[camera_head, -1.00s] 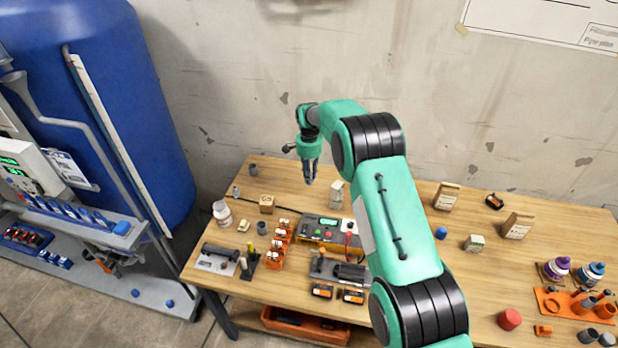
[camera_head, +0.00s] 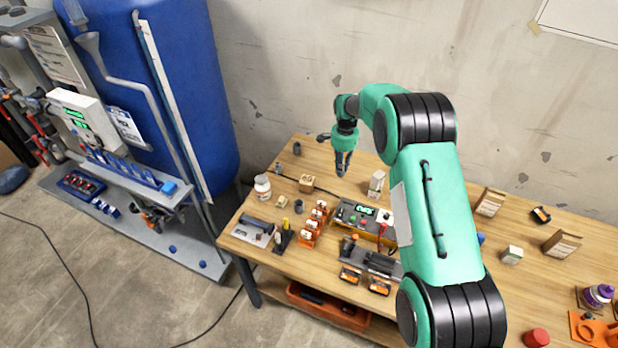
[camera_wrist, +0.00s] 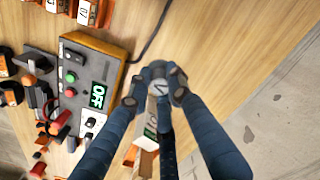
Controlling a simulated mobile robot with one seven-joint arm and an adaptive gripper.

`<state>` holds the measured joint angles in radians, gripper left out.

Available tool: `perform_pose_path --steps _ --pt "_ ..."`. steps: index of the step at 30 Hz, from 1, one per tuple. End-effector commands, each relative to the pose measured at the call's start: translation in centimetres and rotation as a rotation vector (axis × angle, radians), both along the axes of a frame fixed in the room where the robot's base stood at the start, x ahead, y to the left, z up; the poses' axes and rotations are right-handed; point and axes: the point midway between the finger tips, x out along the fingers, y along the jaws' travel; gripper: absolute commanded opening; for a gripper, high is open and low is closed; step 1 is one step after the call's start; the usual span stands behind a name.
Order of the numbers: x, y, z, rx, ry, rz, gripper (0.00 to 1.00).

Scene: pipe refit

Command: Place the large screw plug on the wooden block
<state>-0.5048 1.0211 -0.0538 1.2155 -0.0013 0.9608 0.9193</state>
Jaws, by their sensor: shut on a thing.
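My gripper (camera_head: 343,168) hangs above the back part of the workbench, fingers pointing down. In the wrist view its fingertips (camera_wrist: 157,88) are closed around a small grey round piece, the large screw plug (camera_wrist: 158,87) by its look. The fingers cover much of it. In the head view the plug cannot be made out between the fingers.
The white bottle (camera_head: 262,187) stands left of the block. A small carton (camera_head: 376,184) stands right of my gripper. A control box (camera_head: 362,218) with a green display and orange racks (camera_head: 313,224) lie in front. A cable runs across the bench behind the control box.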

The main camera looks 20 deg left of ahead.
Motion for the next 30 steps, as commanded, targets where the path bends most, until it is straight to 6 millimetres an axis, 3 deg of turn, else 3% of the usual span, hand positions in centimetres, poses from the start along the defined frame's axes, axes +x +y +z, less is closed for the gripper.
perform_pose_path --steps 12,18,24,30 --pt "-11.6 3.3 1.3 -0.005 0.003 0.029 0.0" --pt "-15.5 3.7 1.5 -0.006 0.005 0.036 0.0" --pt "-17.2 3.7 1.5 -0.006 0.004 0.039 0.0" --pt "-17.4 3.7 1.4 -0.006 0.004 0.039 0.0"
